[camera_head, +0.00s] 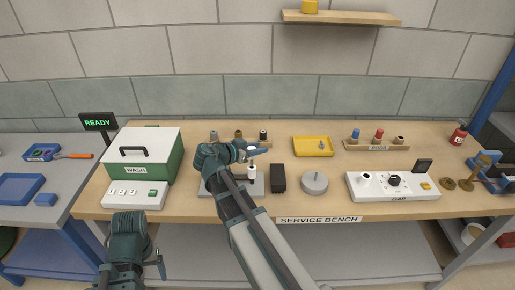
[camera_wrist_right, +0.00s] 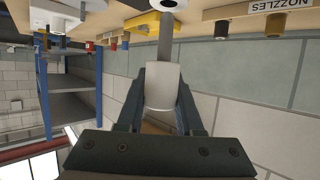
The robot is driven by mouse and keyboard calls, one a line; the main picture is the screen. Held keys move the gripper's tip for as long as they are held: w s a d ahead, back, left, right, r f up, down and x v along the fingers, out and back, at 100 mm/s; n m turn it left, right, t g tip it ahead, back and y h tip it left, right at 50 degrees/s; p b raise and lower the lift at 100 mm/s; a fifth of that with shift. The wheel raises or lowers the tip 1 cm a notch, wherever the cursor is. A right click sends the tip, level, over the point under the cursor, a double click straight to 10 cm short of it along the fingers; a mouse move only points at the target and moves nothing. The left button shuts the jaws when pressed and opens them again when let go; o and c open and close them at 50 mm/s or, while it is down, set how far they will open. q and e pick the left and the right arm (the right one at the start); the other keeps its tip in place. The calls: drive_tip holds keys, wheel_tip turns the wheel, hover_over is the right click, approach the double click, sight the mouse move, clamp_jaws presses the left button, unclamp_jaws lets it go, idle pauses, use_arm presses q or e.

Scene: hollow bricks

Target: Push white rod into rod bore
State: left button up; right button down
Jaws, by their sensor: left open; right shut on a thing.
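My right gripper (camera_head: 260,150) is above the grey plate (camera_head: 228,186) on the bench. In the right wrist view its fingers (camera_wrist_right: 163,95) are shut on a white piece (camera_wrist_right: 163,85), from which a grey shaft (camera_wrist_right: 166,38) runs out ahead. In the head view the fingers mostly hide this piece. A small white cylinder with a dark neck (camera_head: 252,172) stands just below the gripper, at the plate's right side. I cannot tell which white part is the rod, and I see no clear bore. My left gripper (camera_head: 160,264) is open and empty at lower left, in front of the bench.
A black block (camera_head: 278,178) and a grey disc (camera_head: 314,184) stand right of the plate. Farther right is a white unit (camera_head: 410,190) with a knob. A green wash box (camera_head: 150,155) is left; a yellow tray (camera_head: 313,146) lies behind.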

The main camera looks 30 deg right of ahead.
drive_tip(key=shift+f+b, duration=2.25)
drive_tip(key=shift+f, duration=0.1)
drive_tip(key=shift+c, duration=2.4)
unclamp_jaws()
drive_tip(key=shift+r, duration=0.1)
drive_tip(key=p+v, duration=0.5)
drive_tip(key=v, duration=0.9)
